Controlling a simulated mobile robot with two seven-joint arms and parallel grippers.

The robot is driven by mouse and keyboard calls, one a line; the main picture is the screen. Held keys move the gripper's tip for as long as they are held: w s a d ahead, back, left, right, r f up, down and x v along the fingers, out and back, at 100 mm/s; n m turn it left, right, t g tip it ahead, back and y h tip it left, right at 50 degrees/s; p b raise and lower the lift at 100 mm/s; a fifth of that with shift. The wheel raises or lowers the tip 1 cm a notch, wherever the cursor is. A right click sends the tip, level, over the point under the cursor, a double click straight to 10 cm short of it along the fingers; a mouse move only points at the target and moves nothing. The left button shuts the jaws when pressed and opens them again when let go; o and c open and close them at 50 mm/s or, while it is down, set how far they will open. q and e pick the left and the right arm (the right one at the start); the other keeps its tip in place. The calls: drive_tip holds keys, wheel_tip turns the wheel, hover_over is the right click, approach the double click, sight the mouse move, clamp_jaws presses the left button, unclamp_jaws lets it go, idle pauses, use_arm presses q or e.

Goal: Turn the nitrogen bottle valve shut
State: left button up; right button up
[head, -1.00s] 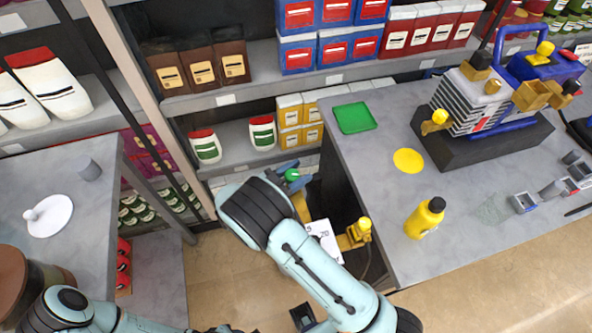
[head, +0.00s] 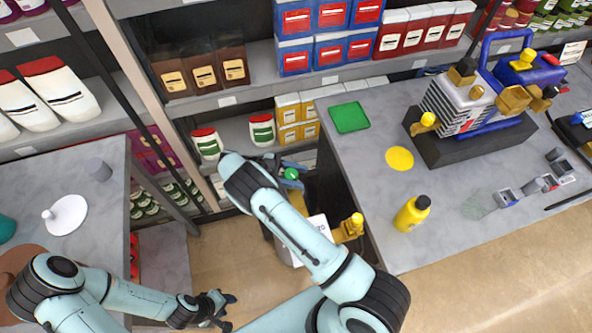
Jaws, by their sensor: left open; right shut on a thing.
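The nitrogen bottle stands in the gap between the counters, mostly hidden by my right arm. A white label (head: 319,226) and a yellow fitting (head: 350,228) show beside the arm. The green valve knob (head: 291,174) is at its top. My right gripper (head: 288,172) is at the knob and shut on it, with its fingers partly hidden by my own wrist. My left gripper (head: 222,308) is open and empty, low over the floor at the bottom of the head view, well apart from the bottle.
The grey counter (head: 440,240) on the right carries a pump (head: 470,110), a yellow bottle (head: 412,213), a green tray (head: 349,117) and a yellow disc (head: 399,158). Another counter (head: 30,175) is at left. Stocked shelves stand behind. Floor (head: 215,262) is open between the counters.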

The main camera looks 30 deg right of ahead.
sight(296, 175)
drive_tip(key=shift+m+g+y, duration=0.7)
drive_tip(key=shift+g+y, duration=0.1)
drive_tip(key=shift+p, duration=0.3)
drive_tip(key=o, duration=1)
drive_tip(key=shift+c, duration=0.2)
drive_tip(key=shift+r, duration=0.1)
wheel_tip(296, 175, up, 20)
